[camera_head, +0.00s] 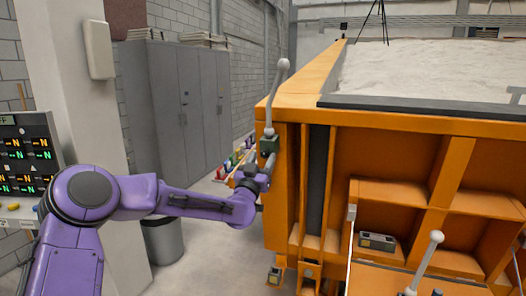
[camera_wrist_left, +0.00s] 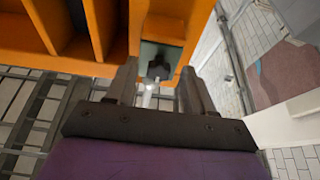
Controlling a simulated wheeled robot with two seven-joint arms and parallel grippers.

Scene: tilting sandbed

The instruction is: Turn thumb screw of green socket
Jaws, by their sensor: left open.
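The green socket (camera_head: 269,145) is on the near left corner of the orange sandbed frame, with a grey ball-ended lever (camera_head: 276,95) standing up from it. My left gripper (camera_head: 263,168) is just below and in front of the socket. In the left wrist view the dark, lobed thumb screw (camera_wrist_left: 160,67) sits on the socket's dark green face (camera_wrist_left: 162,52). My left gripper (camera_wrist_left: 159,88) is open there, one finger on each side of the screw. Whether the fingers touch it cannot be told. My right gripper is not in view.
The orange sandbed frame (camera_head: 430,125) fills the right side, with sand (camera_head: 430,70) on top. Another ball-ended lever (camera_head: 428,262) stands at lower right. Grey cabinets (camera_head: 175,100), a bin (camera_head: 164,240) and a display panel (camera_head: 25,155) are on the left. Open floor lies between.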

